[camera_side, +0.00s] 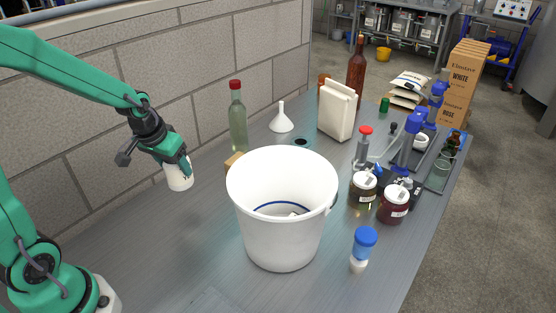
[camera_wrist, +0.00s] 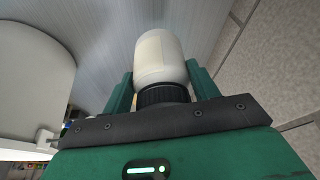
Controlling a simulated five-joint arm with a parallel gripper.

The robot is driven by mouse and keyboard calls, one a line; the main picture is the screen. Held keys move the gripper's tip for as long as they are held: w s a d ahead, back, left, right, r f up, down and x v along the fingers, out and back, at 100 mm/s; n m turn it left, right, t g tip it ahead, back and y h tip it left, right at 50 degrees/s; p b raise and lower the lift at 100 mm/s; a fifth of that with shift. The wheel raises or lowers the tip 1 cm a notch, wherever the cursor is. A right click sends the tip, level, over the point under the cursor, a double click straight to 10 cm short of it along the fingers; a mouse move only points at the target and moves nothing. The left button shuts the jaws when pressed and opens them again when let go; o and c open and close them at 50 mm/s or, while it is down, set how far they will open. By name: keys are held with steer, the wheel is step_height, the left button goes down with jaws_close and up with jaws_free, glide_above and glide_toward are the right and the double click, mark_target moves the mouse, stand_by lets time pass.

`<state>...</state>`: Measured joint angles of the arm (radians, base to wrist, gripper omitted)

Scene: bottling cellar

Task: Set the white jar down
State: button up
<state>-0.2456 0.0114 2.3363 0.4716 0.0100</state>
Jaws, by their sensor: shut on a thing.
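The white jar (camera_side: 178,178) is in my gripper (camera_side: 187,164), to the left of the large white bucket in the side view. My gripper is shut on it. In the wrist view the white jar (camera_wrist: 160,56) sits between the two green fingers of my gripper (camera_wrist: 160,85), with its black lid towards the palm. In the side view the jar appears held above the grey table, its lid end hidden by the gripper. I cannot tell the exact gap to the table.
The white bucket (camera_side: 283,233) stands on the table (camera_side: 130,255) right of my gripper. A green bottle (camera_side: 237,125), a funnel (camera_side: 281,123) and a block wall (camera_side: 190,60) are behind. Jars (camera_side: 393,204) and a blue-capped bottle (camera_side: 363,247) stand further right. The table's left front is clear.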

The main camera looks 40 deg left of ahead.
mark_target(179, 186)
steer(key=shift+f, duration=1.8)
steer(key=shift+f, duration=1.75)
steer(key=shift+f, duration=0.15)
steer(key=o, duration=1.1)
steer(key=shift+v, duration=6.15)
